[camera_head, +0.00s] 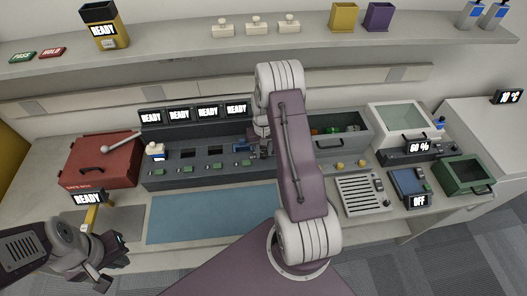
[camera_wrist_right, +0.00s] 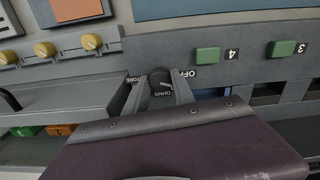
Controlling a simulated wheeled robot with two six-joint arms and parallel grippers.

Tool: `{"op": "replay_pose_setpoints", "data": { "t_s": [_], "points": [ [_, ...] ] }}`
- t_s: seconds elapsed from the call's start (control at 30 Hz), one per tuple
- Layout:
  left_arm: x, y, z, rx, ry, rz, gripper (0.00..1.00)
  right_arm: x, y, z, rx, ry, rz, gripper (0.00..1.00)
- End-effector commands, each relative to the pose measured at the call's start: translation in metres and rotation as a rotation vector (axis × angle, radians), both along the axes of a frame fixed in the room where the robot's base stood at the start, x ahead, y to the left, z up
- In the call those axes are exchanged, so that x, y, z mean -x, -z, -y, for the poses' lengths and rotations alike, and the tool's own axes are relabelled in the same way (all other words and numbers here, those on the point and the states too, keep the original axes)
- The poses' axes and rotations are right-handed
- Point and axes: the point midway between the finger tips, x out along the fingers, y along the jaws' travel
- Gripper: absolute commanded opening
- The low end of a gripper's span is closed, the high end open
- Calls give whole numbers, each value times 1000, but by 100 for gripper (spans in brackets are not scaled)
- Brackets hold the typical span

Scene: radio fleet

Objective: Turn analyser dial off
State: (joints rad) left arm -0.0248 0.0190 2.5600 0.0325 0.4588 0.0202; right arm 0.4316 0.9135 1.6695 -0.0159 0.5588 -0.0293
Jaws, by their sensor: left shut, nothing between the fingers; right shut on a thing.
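The analyser dial (camera_wrist_right: 160,80) is a small black knob on the grey charging console's front, with upside-down OFF lettering beside it in the right wrist view. My right gripper (camera_wrist_right: 159,92) is shut on the dial, one finger on each side. A pale mark shows on the dial, but I cannot tell which label it points to. In the head view my right gripper (camera_head: 262,146) is at the console's right end, and my arm hides the dial. My left gripper (camera_head: 106,264) is shut and empty at the lower left, away from the console.
The grey console (camera_head: 195,176) carries several READY displays and green buttons. A blue mat (camera_head: 210,214) lies clear in front. A red box (camera_head: 98,160) stands to the left. A grey bin (camera_head: 352,140) with coloured items and yellow knobs (camera_wrist_right: 91,42) are close to my right gripper.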

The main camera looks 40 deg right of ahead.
Motion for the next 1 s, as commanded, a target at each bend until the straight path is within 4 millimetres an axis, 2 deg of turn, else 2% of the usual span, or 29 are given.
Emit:
{"op": "replay_pose_setpoints", "data": {
  "t_s": [0.2,0.5,1.0],
  "points": [
    [0,1,0,0,0,0,0,-1,0,1,1,-164,2,0],
    [0,2,0,0,0,0,0,0,-1,1,2,-314,2,0],
    [0,2,0,0,0,0,0,-1,-1,1,2,-374,2,0]
  ]
}}
